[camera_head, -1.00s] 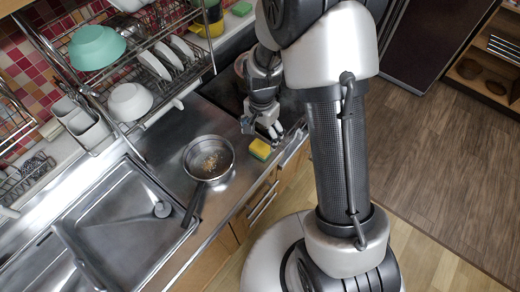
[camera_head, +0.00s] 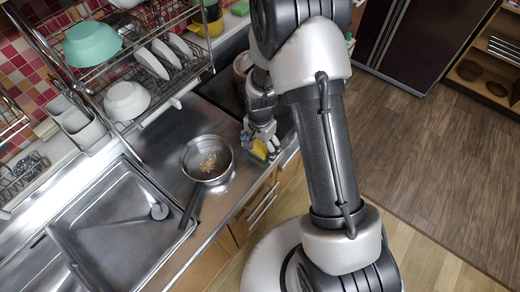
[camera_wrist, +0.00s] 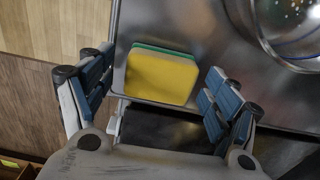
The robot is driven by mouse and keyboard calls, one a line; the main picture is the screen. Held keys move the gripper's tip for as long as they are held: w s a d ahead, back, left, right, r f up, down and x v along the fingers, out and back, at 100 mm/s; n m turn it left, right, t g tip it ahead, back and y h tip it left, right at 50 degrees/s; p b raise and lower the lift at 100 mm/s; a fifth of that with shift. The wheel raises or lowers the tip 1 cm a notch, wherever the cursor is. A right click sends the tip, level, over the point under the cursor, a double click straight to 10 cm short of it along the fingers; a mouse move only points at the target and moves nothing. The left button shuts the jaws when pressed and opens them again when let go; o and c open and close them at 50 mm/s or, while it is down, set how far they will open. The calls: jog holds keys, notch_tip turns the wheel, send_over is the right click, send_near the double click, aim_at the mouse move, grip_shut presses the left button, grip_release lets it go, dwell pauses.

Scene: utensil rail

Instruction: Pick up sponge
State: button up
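The sponge (camera_wrist: 161,77) is yellow with a green layer along its far edge. In the wrist view it lies on the metal counter between the two open fingers of my gripper (camera_wrist: 155,95), with gaps on both sides. In the head view the sponge (camera_head: 260,149) is at the counter's front edge, right of the pan, partly hidden by my gripper (camera_head: 261,141). The fingers reach down around it there.
A metal pan (camera_head: 207,158) with small bits in it stands just left of the sponge, its handle toward the sink (camera_head: 115,225). A dish rack (camera_head: 150,75) with bowls and plates is behind. A dark cooktop (camera_head: 222,90) lies beyond.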

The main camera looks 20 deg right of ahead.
aim_at(260, 147)
jog(key=c, duration=0.9)
jog(key=shift+r, duration=0.1)
notch_tip(260, 147, up, 20)
jog(key=p, duration=0.4)
jog(key=shift+p, duration=0.35)
